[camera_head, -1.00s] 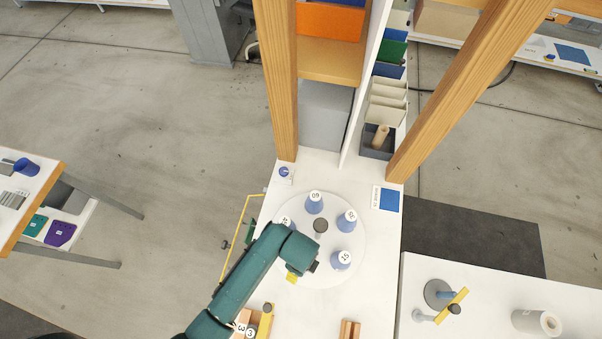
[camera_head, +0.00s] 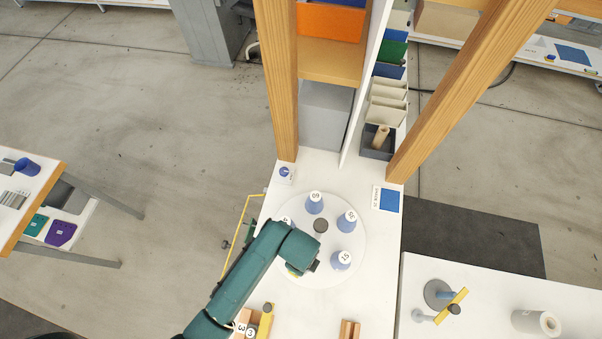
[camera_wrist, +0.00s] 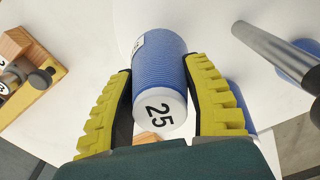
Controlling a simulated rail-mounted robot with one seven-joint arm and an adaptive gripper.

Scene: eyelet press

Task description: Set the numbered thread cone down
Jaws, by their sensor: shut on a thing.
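My gripper (camera_wrist: 160,72) has its yellow ribbed fingers shut on a blue thread cone (camera_wrist: 158,50) in the wrist view. The cone's white end, marked 25, faces the camera, and a small label shows on its side.
Several blue cones stand on the turntable, including one at the back (camera_head: 314,205) and one at the right (camera_head: 341,260). A dark hub (camera_head: 321,226) is at its middle; a grey post (camera_wrist: 272,48) rises close right in the wrist view. A wooden fixture (camera_wrist: 32,80) is at left.

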